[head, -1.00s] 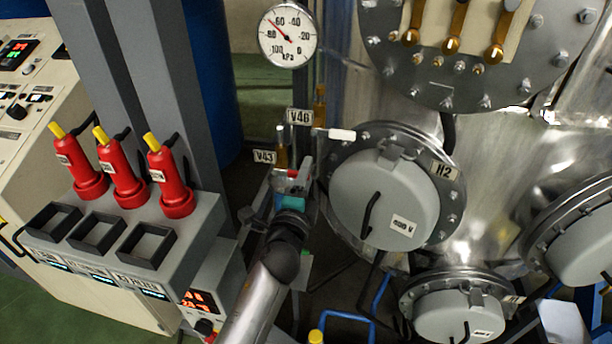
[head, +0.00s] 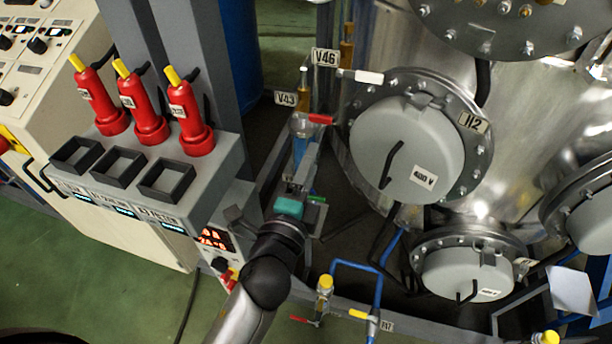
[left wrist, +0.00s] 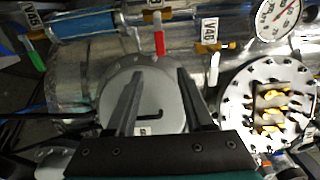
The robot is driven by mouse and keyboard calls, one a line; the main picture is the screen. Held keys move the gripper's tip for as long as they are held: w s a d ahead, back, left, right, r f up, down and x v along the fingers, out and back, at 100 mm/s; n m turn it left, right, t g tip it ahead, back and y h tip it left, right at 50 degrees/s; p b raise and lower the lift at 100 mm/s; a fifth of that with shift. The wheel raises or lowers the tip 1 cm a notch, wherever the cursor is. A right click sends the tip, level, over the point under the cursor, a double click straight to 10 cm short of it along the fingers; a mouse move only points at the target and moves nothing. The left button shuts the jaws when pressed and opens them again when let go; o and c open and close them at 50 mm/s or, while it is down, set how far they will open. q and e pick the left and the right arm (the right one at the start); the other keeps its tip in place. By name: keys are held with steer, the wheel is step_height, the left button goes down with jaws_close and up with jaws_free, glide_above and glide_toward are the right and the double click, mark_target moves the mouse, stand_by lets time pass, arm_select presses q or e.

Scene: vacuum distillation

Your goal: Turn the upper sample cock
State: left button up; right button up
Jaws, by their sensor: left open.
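A cock with a red lever (head: 321,119) sits just right of the V43 tag (head: 286,98), above a blue cylinder (head: 301,148). In the left wrist view the red lever (left wrist: 159,43) lies above the fingertips, near the middle. A cock with a green lever (head: 317,199) is at the cylinder's lower end; that green lever (left wrist: 36,60) also shows at the left of the left wrist view. My left gripper (head: 306,160) is open and empty, below the red lever and apart from it. It partly hides the cylinder in the head view. My right gripper is not in view.
A white lever (head: 368,77) by the V46 tag (head: 325,57) stands close above. The round grey hatch (head: 405,150) of the steel vessel is to the right. A grey console with red-bodied devices (head: 190,120) is to the left. Blue pipes and yellow-handled valves (head: 325,282) lie below.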

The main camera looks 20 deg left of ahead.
arm_select(q)
steer(key=shift+s, duration=1.15)
steer(key=s+f+n+g+b, duration=0.2)
steer(key=s+f+g, duration=0.1)
steer(key=f, duration=0.9)
steer(key=s+f+n+g+b, duration=0.2)
steer(key=s+f, duration=0.1)
steer(key=f, duration=1)
steer(key=s+f+n+g+b, duration=0.2)
steer(key=s+f+n+g, duration=0.1)
steer(key=f, duration=0.9)
steer(key=s+a+f+n+g+b, duration=0.2)
steer(key=s+a+f+n+g, duration=0.2)
steer(key=s+f, duration=0.7)
steer(key=s+a+f+n+g+b, duration=0.3)
steer(key=s+a+f+n+g, duration=0.2)
steer(key=s+f, duration=0.7)
steer(key=s, duration=0.3)
steer(key=shift+s+f+y, duration=0.15)
steer(key=shift+f+y, duration=0.15)
